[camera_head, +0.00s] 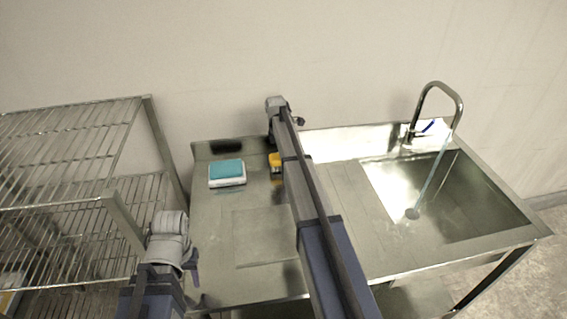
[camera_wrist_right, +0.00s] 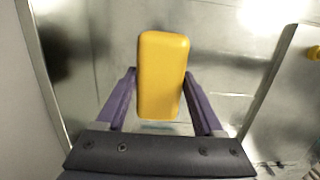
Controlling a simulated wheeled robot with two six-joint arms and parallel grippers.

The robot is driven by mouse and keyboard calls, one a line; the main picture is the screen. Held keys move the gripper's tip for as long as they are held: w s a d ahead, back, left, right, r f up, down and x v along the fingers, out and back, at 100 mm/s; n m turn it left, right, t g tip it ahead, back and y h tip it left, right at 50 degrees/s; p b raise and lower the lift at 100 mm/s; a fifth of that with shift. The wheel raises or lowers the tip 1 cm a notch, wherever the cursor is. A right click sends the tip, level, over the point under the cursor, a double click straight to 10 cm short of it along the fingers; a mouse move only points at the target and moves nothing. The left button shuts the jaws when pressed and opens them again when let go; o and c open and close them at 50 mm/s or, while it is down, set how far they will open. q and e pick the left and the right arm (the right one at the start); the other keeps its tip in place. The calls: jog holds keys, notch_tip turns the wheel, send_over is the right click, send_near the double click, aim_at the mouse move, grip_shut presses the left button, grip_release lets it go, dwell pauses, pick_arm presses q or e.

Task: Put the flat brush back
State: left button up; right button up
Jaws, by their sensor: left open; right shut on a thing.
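A yellow oblong block (camera_wrist_right: 162,75), which looks like the flat brush, is between the purple fingers of my right gripper (camera_wrist_right: 160,100) in the right wrist view. The gripper is shut on it. Its underside and any bristles are hidden. In the head view a bit of yellow (camera_head: 275,160) shows at the left side of my right arm, near the back of the counter. The right fingers are not clear there. My left gripper (camera_head: 192,268) is at the counter's front left edge, open, with nothing seen in it.
The steel counter (camera_head: 215,235) has a blue-topped white pad (camera_head: 227,172) and a dark oblong patch (camera_head: 226,146) at its back left. A sink (camera_head: 470,200) with a tap (camera_head: 440,88) is at the right. A wire rack (camera_head: 60,150) stands at the left. The counter's front left is clear.

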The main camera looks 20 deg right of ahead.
pick_arm(q)
jog(key=shift+f, duration=0.3)
pick_arm(e)
jog(key=shift+f, duration=0.3)
pick_arm(q)
jog(key=shift+f, duration=0.2)
pick_arm(e)
jog(key=shift+f, duration=0.2)
jog(key=o, duration=1.2)
pick_arm(q)
jog(key=shift+r, duration=0.2)
pick_arm(e)
jog(key=shift+r, duration=0.2)
pick_arm(q)
notch_tip(320, 180, up, 12)
jog(key=p, duration=1.2)
pick_arm(e)
jog(key=r, duration=0.4)
jog(key=a+r, duration=0.1)
jog(key=r, duration=0.7)
jog(key=shift+w+a, duration=0.15)
jog(key=shift+a, duration=0.05)
jog(key=shift+a, duration=0.1)
